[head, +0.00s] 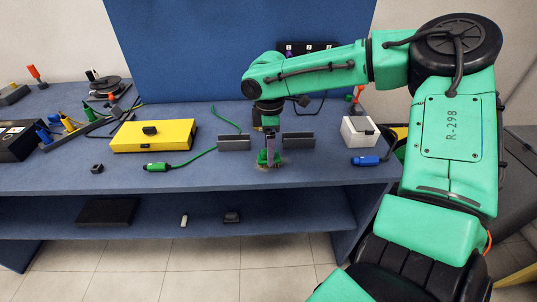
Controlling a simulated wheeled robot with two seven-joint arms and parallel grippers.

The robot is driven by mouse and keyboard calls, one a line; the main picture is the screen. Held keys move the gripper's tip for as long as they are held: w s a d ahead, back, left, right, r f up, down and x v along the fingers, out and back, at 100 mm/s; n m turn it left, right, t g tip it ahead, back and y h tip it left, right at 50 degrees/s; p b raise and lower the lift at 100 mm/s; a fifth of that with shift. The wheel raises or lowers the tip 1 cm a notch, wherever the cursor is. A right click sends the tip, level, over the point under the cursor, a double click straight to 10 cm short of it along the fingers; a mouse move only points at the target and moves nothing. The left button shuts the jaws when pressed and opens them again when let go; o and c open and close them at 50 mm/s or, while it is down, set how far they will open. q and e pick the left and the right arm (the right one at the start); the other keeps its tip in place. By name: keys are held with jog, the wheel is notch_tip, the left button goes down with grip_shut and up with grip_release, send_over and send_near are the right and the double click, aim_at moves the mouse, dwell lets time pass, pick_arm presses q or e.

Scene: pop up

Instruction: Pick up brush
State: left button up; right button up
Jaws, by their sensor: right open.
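My right gripper (269,146) points straight down over the middle of the blue workbench, between two low dark grey blocks. It is open. At its fingertips, close to the bench top, is a small green shape with a brownish patch under it (270,164), which looks like the brush. The gripper hides much of it, and I cannot tell whether the fingers touch it. My left gripper is not in view.
The dark grey blocks stand left (234,143) and right (298,140) of the gripper. A yellow case (153,136), a green plug with cable (157,167), a white box (359,131) and a blue plug (365,161) lie around. A blue panel (235,50) rises behind.

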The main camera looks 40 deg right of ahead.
jog(key=shift+f, duration=1.2)
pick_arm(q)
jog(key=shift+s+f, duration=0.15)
pick_arm(e)
grip_shut()
notch_tip(320, 180, up, 20)
jog(key=p, duration=0.3)
jog(key=c, duration=0.9)
grip_release()
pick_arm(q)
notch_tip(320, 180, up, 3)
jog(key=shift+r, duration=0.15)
pick_arm(e)
grip_shut()
